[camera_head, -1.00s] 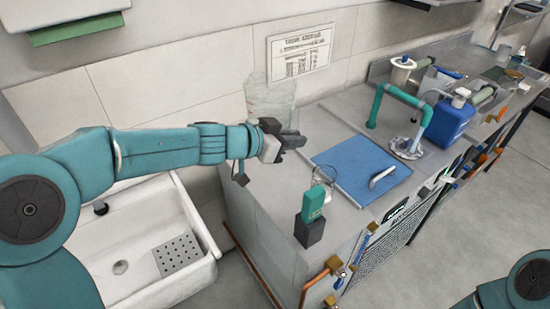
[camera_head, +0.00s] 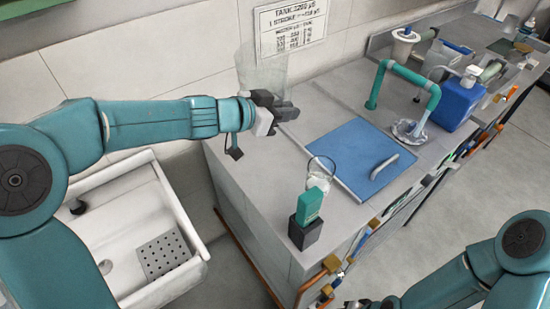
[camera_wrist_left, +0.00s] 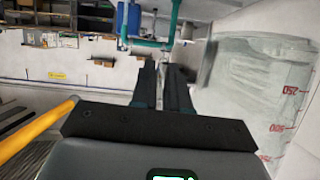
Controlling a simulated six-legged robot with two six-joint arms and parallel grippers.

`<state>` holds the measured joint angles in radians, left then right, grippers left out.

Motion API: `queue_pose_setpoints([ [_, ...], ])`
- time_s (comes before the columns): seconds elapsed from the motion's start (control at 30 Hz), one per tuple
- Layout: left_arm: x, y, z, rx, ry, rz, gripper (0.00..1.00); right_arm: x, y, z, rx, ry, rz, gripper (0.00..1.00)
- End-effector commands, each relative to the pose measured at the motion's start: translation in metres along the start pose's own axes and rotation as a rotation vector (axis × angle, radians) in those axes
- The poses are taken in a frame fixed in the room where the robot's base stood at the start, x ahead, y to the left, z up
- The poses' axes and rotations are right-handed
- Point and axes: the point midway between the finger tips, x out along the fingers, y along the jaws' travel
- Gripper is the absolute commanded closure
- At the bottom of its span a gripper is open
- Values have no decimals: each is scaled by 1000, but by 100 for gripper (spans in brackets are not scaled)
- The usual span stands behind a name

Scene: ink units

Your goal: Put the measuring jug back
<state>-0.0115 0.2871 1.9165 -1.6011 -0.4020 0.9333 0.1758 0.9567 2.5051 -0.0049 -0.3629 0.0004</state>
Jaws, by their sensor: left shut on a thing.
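The measuring jug (camera_head: 262,72) is clear, with a faint see-through body, at the back left end of the counter. My left gripper (camera_head: 284,108) is shut on it, at its lower right side in the head view. In the left wrist view the jug (camera_wrist_left: 262,85) fills the right side, tilted in that picture, with red volume marks. The left fingers (camera_wrist_left: 162,85) are close together there, and the exact grip is hard to see. Whether the jug touches the counter is unclear. My right gripper (camera_head: 375,303) is only partly in view at the bottom edge.
The grey counter (camera_head: 250,170) has a blue mat (camera_head: 345,145) with a pale handle-like piece on it. A green-topped dark block (camera_head: 307,220) and a small glass (camera_head: 318,180) stand near the front. A teal pipe (camera_head: 405,72) and blue jug (camera_head: 460,100) are farther right. A white sink (camera_head: 125,230) lies left.

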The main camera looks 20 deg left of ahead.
Motion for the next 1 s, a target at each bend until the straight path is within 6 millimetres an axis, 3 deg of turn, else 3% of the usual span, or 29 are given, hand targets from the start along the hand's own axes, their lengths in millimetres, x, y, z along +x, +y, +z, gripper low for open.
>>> queue_pose_setpoints([
  [0.03, 10, 2, 25, -2, -2, 1, 100, 21, 7, 0, 0, -1, 0, 57],
  [0.1, 17, 4, 44, -2, -2, 1, 100, 34, 12, 0, 0, -1, 0, 57],
  [0.4, 46, 7, 110, -1, -1, 1, 100, 75, 27, -1, 0, -1, 0, 57],
  [0.6, 53, 6, 125, 1, 0, 0, 100, 82, 29, -2, 0, 0, 0, 57],
  [0.83, 68, 6, 157, -1, 0, 1, 100, 100, 36, -2, 0, 0, 0, 57],
  [1.0, 70, 6, 161, 1, 1, 0, 100, 100, 36, -2, 0, 0, 0, 57],
])
